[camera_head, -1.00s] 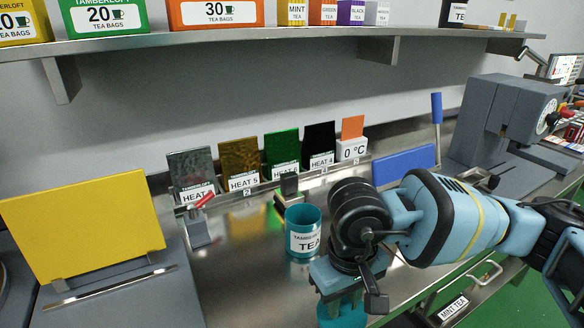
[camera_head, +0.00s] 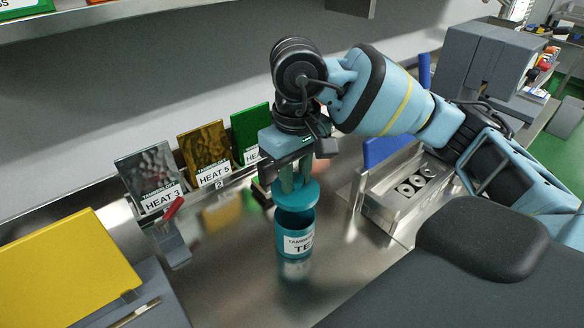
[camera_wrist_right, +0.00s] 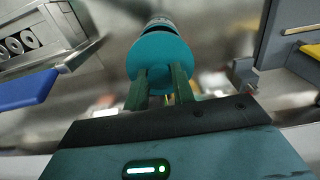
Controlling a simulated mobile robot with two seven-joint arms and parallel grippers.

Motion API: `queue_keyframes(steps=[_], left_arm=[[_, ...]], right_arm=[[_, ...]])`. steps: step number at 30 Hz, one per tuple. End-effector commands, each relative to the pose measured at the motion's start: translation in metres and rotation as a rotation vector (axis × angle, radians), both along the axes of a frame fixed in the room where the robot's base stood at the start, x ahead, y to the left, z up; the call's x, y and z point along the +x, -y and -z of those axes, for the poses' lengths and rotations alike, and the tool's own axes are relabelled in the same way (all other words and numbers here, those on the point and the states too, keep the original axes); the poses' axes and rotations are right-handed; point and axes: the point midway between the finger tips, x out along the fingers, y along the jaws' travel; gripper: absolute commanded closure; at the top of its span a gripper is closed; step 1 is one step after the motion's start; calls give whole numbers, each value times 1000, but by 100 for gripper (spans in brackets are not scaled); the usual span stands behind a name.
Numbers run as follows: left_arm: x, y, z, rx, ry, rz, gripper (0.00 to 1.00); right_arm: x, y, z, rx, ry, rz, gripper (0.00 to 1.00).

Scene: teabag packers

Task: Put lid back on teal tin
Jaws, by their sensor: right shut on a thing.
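The teal tin (camera_head: 294,232) stands upright on the steel counter in the head view, with a white label on its front. My right gripper (camera_head: 297,185) is above the tin and shut on the teal lid (camera_head: 298,194). The lid is a flat disc held roughly level over the tin's mouth and hides part of it; whether it touches the rim I cannot tell. In the right wrist view the lid (camera_wrist_right: 160,58) sits between the fingers of the right gripper (camera_wrist_right: 160,80), with the tin partly hidden beyond it. My left gripper is not in view.
A yellow panel (camera_head: 65,268) is at the left. A steel tray with round holes (camera_head: 400,195) is right of the tin. The counter in front is clear.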

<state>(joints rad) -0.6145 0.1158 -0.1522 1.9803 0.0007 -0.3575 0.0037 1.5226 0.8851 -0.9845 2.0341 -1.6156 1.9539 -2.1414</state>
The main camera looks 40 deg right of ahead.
Motion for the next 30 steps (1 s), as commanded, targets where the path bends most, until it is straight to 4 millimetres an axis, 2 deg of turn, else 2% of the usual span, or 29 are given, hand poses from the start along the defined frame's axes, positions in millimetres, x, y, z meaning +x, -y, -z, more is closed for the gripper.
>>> queue_keyframes(steps=[8, 20, 24, 30], left_arm=[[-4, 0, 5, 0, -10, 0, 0], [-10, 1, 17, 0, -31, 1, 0], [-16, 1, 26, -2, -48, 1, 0], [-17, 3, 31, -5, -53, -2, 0]], right_arm=[[0, 0, 11, 0, -2, 1, 97], [0, 0, 44, -1, -2, 2, 97], [0, 0, 58, 0, -5, 1, 97], [0, 0, 64, 0, -1, 1, 97]])
